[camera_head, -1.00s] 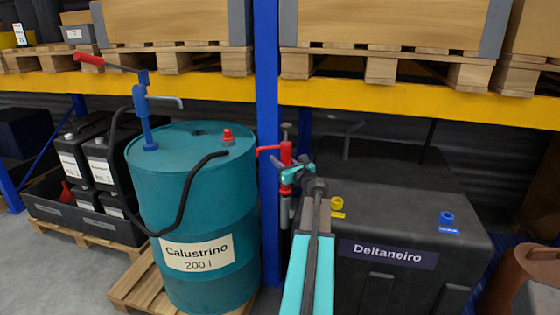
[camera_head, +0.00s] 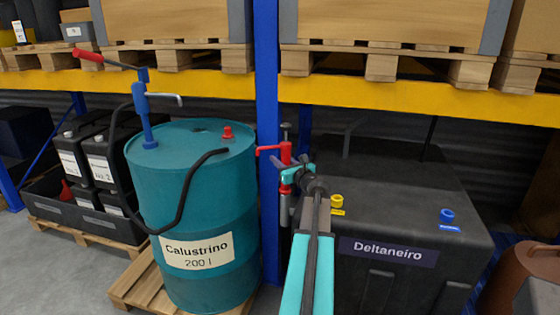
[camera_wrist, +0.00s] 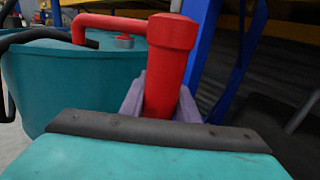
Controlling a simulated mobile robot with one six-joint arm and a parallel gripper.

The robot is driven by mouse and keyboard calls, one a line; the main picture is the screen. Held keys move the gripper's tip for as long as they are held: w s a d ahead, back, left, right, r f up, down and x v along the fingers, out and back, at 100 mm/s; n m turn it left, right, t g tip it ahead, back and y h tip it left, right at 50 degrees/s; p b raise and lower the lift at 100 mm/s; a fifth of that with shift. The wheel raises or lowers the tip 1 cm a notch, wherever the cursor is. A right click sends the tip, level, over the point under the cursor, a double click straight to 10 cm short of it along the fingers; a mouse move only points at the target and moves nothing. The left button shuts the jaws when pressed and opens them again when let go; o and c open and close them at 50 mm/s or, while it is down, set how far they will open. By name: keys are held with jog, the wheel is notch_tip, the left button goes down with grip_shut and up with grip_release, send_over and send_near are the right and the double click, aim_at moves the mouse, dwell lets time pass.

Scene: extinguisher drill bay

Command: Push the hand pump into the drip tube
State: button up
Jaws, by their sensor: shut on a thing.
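The hand pump (camera_head: 286,152) is red, upright, with a red arm sticking out to the left near its top. My gripper (camera_head: 291,174) is shut around its body, in front of the blue rack post. In the wrist view the pump (camera_wrist: 166,75) stands between the two grey fingers (camera_wrist: 160,100). A grey upright tube (camera_head: 284,211), which seems to be the drip tube, shows directly below the pump. The pump's lower end looks in line with it, but I cannot tell how deep it sits. The wrist view hides the tube and the pump's lower end.
A teal Calustrino drum (camera_head: 190,220) with a blue pump (camera_head: 143,112) and black hose stands to the left on a pallet. A black Deltaneiro tank (camera_head: 400,210) with yellow and blue caps is at right. The blue post (camera_head: 267,100) stands close behind the gripper.

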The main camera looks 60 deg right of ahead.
jog(key=shift+f+b, duration=0.35)
jog(key=shift+f, duration=0.15)
dwell(0.8)
jog(key=o, duration=1.2)
jog(key=shift+s, duration=0.1)
jog(key=v, duration=0.9)
jog(key=shift+p, duration=0.3)
dwell(0.9)
dwell(0.5)
